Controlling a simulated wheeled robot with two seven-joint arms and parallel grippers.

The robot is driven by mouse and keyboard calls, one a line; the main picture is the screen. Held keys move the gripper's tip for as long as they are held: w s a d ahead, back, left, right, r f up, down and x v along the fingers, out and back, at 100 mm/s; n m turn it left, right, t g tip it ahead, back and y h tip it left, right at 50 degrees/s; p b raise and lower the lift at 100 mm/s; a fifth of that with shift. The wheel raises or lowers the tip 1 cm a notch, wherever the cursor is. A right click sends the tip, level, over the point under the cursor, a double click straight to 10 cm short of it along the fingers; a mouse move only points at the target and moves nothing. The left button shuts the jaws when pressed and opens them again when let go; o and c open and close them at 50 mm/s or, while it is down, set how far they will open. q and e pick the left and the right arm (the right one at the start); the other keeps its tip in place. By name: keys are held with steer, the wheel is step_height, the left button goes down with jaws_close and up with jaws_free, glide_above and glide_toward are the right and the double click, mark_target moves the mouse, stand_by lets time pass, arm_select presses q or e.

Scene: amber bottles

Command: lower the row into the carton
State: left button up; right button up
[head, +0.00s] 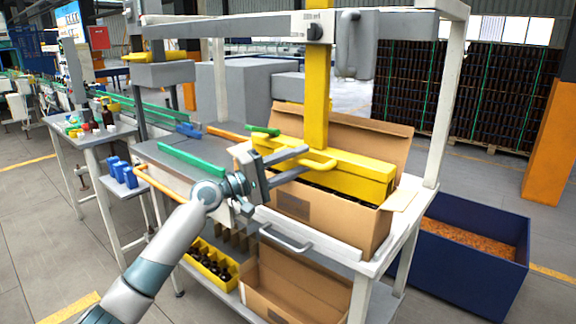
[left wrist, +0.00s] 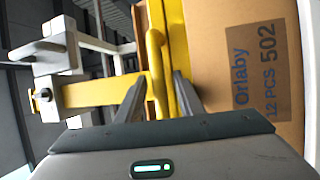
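The open brown carton (head: 350,229) stands on the white bench with its back flap raised. A yellow lifting head (head: 350,176) on a yellow column sits low at the carton's opening. Dark bottle tops (head: 340,194) show in the carton along the head's lower edge; whether they hang from it is hidden. My left gripper (head: 307,161) is at the head's yellow handle (head: 319,165). In the left wrist view the handle (left wrist: 155,65) stands between the two spread fingers (left wrist: 160,85), not visibly clamped. The carton's printed label (left wrist: 255,68) is to their right. My right gripper is not in view.
White frame posts (head: 432,110) and a top beam surround the bench. A lower shelf holds an empty carton (head: 262,292) and a yellow crate (head: 207,268) of dark bottles. A blue bin (head: 475,270) stands at the right. Open floor lies at front left.

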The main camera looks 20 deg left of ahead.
arm_select(q)
steer(key=shift+s+a, duration=0.1)
